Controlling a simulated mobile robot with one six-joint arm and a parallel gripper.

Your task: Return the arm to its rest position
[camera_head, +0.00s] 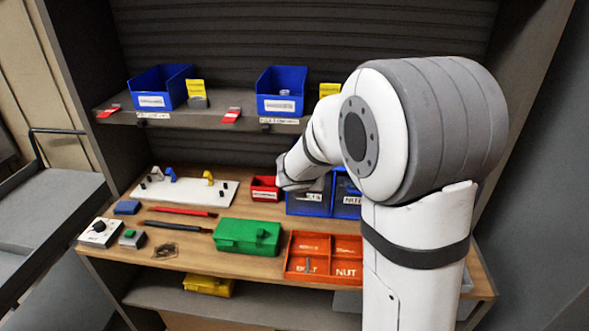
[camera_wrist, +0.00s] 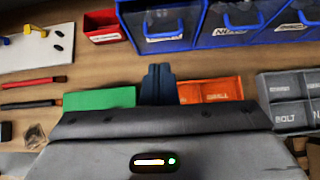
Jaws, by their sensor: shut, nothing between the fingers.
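My arm is raised in front of the shelf unit and fills the right of the head view. Its wrist end points at the blue bins on the workbench, and the fingers cannot be made out there. In the wrist view my gripper (camera_wrist: 157,84) shows as two dark fingers close together, shut and empty. They appear between the green box (camera_wrist: 100,98) and the orange tray (camera_wrist: 212,90), in front of the blue bins (camera_wrist: 165,44). I cannot tell their height above the bench. No contact with an object shows.
The bench also holds a small red bin (camera_head: 264,188), a white board (camera_head: 180,192), the green box (camera_head: 247,236) and the orange divided tray (camera_head: 306,257). Two blue bins (camera_head: 281,104) (camera_head: 160,88) stand on the upper shelf. A grey cart (camera_head: 45,215) stands at left.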

